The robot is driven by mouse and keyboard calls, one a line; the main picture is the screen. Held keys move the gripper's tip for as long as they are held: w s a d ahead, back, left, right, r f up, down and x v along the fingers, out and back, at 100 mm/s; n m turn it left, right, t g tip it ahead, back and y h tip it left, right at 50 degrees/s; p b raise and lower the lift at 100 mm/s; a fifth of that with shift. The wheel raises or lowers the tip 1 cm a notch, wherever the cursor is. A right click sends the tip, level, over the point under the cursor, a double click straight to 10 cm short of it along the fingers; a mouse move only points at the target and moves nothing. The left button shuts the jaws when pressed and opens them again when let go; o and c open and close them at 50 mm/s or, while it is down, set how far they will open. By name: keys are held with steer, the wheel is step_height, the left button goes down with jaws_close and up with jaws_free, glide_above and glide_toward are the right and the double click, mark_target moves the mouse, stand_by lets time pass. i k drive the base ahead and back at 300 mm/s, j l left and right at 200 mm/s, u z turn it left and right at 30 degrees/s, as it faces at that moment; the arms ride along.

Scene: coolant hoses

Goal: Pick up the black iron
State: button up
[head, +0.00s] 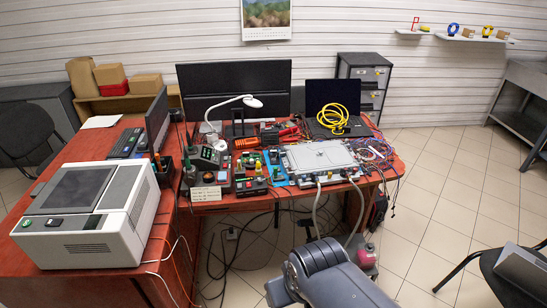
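I cannot pick out the black iron with certainty. The crowded workbench (212,210) holds many small dark tools and boxes, too small to tell apart. A dark bench unit (207,160) with small knobs stands on its left part, beside a cluster of small devices. Orange and red handled tools (289,131) lie near the middle of the bench. My gripper is not in view. A grey-blue rounded body, probably part of my arm, shows at the bottom centre, short of the bench.
A silver plate unit (320,157) with two grey hoses hanging to the floor sits on the bench's right. A coiled yellow cable (332,118) lies on a laptop. A large white machine (88,215) fills the left desk. A chair (500,272) stands at right; tiled floor between is open.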

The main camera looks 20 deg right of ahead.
mark_target(189, 139)
steer(key=i+j+z, duration=0.15)
steer(key=i, duration=0.35)
steer(key=i+j+z, duration=0.15)
steer(key=i, duration=0.3)
steer(key=i+j+z, duration=0.15)
steer(key=i, duration=0.3)
steer(key=i+j+z, duration=0.1)
steer(key=i+j, duration=0.3)
steer(key=i, duration=0.05)
